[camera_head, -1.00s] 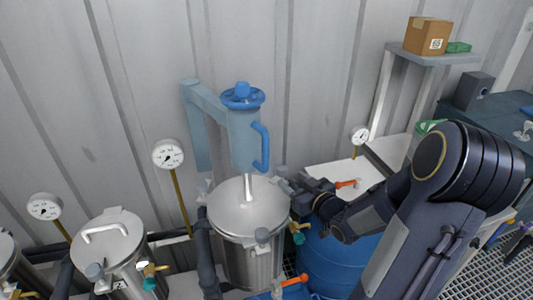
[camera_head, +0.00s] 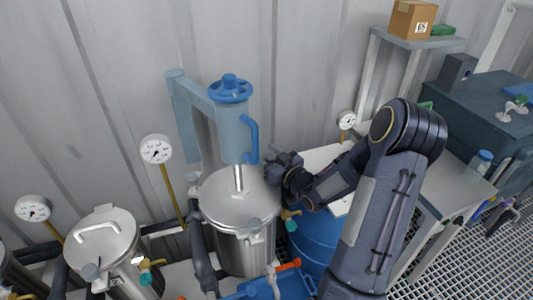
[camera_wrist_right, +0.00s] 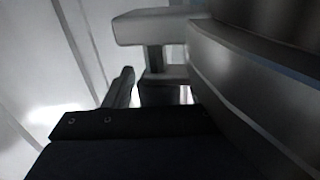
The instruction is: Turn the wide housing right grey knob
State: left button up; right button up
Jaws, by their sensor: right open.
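The wide housing (camera_head: 246,252) is a steel vessel with a round flat lid (camera_head: 225,202), in the middle of the head view. Grey knobs sit round its lid, one at the front (camera_head: 254,225) and one at the left back (camera_head: 194,182). My right gripper (camera_head: 274,170) is at the lid's right back edge and hides the knob there. In the right wrist view, a grey knob (camera_wrist_right: 150,28) on a short stem stands just beyond the open right gripper (camera_wrist_right: 142,88). I cannot tell whether the fingers touch it. My left gripper is out of view.
A blue lift column with a handwheel (camera_head: 230,90) rises behind the lid. A blue barrel (camera_head: 315,240) stands right of the housing, below my right arm. A smaller steel vessel (camera_head: 105,235) and pressure gauges (camera_head: 156,150) are at the left. A dark bench (camera_head: 485,105) is at the right.

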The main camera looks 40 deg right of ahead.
jog(key=c, duration=1)
jog(key=shift+o, duration=0.2)
